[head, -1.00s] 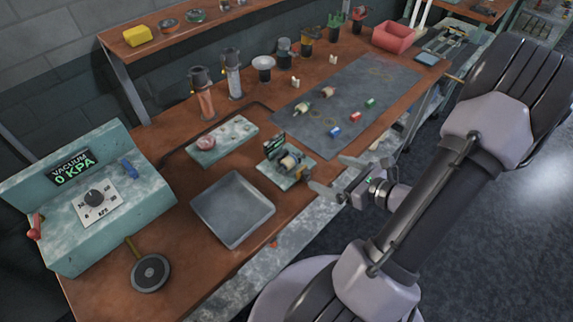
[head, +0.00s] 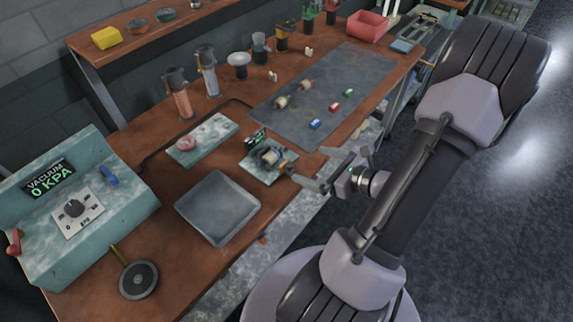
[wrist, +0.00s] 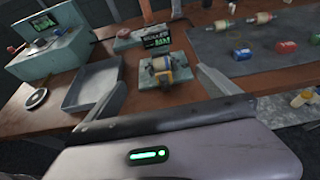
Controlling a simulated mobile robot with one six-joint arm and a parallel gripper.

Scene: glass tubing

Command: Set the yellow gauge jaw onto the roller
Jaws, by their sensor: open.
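A small fixture on a pale green plate (head: 257,176) stands near the front edge of the bench, with a roller (head: 268,157) in it and a small dark display (head: 256,139) behind. In the wrist view, the roller (wrist: 164,67) shows yellow and metal parts between my fingers. I cannot tell whether that yellow is the gauge jaw or part of the roller. My gripper (head: 337,168) is open and empty, past the bench's front edge to the right of the fixture. Its spread fingers also show in the wrist view (wrist: 161,78), apart from the fixture.
A grey tray (head: 237,226) lies left of the fixture. A dark mat (head: 343,72) to the right holds two spools and blue, red and green pieces. A vacuum box (head: 80,205) stands at far left. Tubes and funnels line the back.

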